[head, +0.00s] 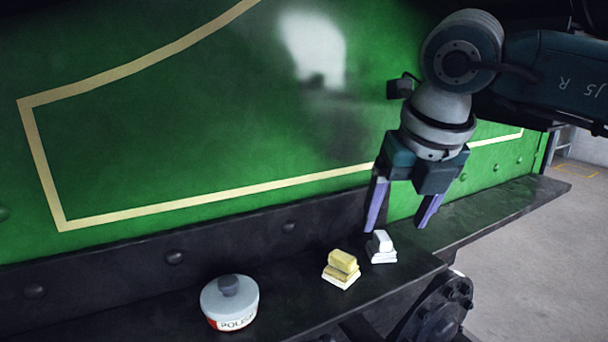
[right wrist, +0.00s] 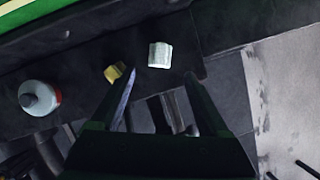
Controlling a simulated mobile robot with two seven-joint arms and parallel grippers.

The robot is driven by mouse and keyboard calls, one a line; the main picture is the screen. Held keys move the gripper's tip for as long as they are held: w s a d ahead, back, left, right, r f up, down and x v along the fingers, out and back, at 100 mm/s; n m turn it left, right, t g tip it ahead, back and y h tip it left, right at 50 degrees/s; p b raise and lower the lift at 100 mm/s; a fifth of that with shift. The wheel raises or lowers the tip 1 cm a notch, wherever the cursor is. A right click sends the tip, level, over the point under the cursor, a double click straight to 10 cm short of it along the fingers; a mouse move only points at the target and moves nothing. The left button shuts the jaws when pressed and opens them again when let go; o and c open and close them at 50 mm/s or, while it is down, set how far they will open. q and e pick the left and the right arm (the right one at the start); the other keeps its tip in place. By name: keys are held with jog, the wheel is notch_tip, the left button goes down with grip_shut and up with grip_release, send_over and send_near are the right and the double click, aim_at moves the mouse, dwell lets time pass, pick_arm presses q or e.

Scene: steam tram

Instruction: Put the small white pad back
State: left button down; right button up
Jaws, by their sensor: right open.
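The small white pad (head: 381,239) sits on a white base (head: 385,257) on the dark ledge, and in the right wrist view (right wrist: 159,54) it lies just beyond the space between my fingertips. My right gripper (head: 398,224) is open and empty, pointing down above and slightly right of the pad. Its two fingers also show in the right wrist view (right wrist: 160,74), apart with nothing between them. I cannot tell from these frames how far above the pad the fingertips are. My left gripper is not in view.
A yellow pad (head: 343,260) on a pale base sits left of the white one. A grey-lidded polish tin (head: 229,302) stands farther left on the ledge (head: 290,292). The green tram side (head: 200,140) rises behind. A dark bolted part (head: 441,308) projects below the ledge.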

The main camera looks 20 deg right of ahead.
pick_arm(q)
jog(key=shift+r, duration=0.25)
pick_arm(e)
jog(key=v, duration=0.6)
jog(key=shift+r, duration=0.1)
